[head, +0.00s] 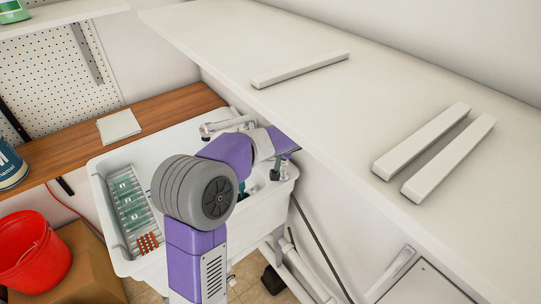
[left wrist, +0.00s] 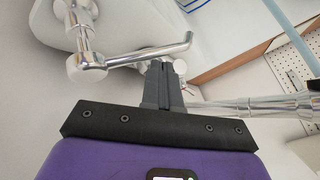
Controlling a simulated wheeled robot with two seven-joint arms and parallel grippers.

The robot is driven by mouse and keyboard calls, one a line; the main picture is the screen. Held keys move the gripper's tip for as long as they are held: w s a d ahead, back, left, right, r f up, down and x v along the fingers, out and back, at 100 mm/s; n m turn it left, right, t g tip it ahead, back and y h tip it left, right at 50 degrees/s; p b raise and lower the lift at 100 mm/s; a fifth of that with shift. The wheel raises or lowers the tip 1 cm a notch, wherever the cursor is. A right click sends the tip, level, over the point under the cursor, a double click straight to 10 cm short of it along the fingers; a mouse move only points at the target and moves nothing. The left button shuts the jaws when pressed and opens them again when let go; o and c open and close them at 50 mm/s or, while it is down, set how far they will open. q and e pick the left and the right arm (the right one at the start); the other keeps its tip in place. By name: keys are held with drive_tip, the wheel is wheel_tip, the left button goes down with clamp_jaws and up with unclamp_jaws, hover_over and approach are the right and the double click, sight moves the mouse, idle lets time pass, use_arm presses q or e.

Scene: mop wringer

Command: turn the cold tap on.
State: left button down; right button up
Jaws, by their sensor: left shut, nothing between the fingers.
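My left gripper (left wrist: 163,82) is shut and empty in the left wrist view, its dark fingers pressed together. A chrome tap lever (left wrist: 150,52) reaches from the left to just beside the fingertips. It joins a chrome valve body (left wrist: 85,62). I cannot tell whether the fingers touch the lever, or whether this is the cold tap. A thick chrome pipe (left wrist: 255,106) lies to the right of the fingers. In the head view, the chrome spout (head: 228,124) stands at the back of the white sink (head: 122,262). My purple arm hides part of the sink and taps. My right gripper is not in view.
A white shelf (head: 230,45) with several pale bars overhangs the sink's right side. A wooden counter (head: 75,155) is behind left. A rack (head: 128,200) with green items sits in the sink's left side. A red bucket (head: 32,255) stands on a cardboard box.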

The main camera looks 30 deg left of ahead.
use_arm(q)
drive_tip(key=shift+s+a+f, duration=0.1)
drive_tip(key=shift+s+a, duration=0.1)
drive_tip(key=shift+a, duration=0.25)
drive_tip(key=p+v, duration=0.3)
drive_tip(key=v, duration=0.7)
drive_tip(key=shift+s, duration=0.35)
